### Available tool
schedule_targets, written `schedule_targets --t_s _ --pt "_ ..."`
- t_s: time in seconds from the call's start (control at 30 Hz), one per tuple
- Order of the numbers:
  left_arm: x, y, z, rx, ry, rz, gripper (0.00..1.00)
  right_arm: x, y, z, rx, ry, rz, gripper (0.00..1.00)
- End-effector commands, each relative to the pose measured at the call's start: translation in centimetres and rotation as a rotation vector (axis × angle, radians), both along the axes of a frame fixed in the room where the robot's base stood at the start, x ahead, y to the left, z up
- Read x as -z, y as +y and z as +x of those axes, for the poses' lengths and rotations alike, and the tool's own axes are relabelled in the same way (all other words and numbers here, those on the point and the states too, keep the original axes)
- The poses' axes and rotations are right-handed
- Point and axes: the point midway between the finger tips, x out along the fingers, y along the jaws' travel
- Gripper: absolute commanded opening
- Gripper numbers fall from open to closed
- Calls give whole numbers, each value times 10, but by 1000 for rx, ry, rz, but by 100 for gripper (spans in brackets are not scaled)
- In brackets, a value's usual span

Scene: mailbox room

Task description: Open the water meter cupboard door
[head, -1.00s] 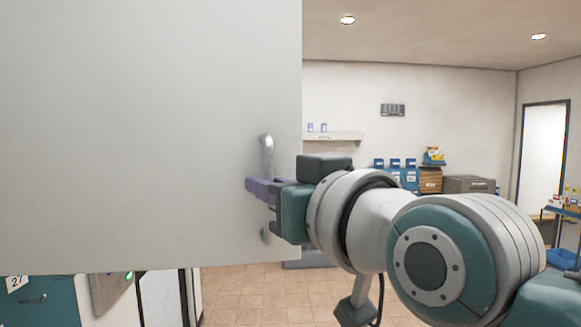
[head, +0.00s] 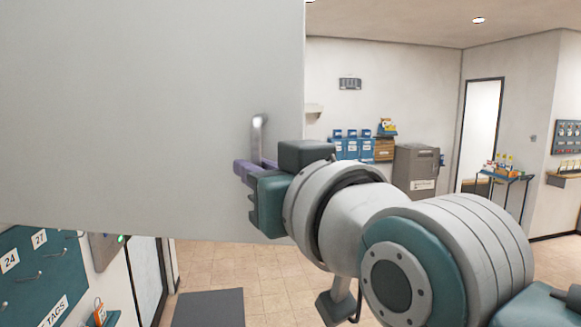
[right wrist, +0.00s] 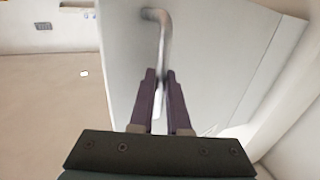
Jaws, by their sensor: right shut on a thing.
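The cupboard door (head: 130,110) is a large plain grey-white panel filling the left half of the head view. Its metal bar handle (head: 258,138) stands upright near the door's right edge. My right gripper (head: 245,171) has its purple fingers shut on the handle, and its arm comes in from the right. In the right wrist view the fingers (right wrist: 160,95) close around the lower part of the handle (right wrist: 161,40), with the door face (right wrist: 210,60) behind. The lower end of the handle is partly hidden by the gripper. My left gripper is not in view.
A blue key-tag board (head: 45,280) is at lower left, below the door. A dark mat (head: 208,308) lies on the tiled floor. Blue bins (head: 350,148), a grey cabinet (head: 416,172) and a small table with bottles (head: 505,178) stand at the back. The floor between is open.

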Motion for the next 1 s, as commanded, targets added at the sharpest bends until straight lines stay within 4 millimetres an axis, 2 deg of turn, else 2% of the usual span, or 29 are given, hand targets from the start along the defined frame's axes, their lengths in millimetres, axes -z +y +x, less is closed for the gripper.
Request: schedule_targets --t_s 0.27,0.3,0.53,0.83,1.0 --pt "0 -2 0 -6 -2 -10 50 0 1 -1 -3 0 0 0" --pt "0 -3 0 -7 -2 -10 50 0 2 -1 -3 1 1 19" --pt "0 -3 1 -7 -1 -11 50 0 1 0 -2 1 1 45" --pt "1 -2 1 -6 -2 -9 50 1 0 -1 -1 1 0 45" --pt "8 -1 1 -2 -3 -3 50 3 -7 -13 0 1 1 45"
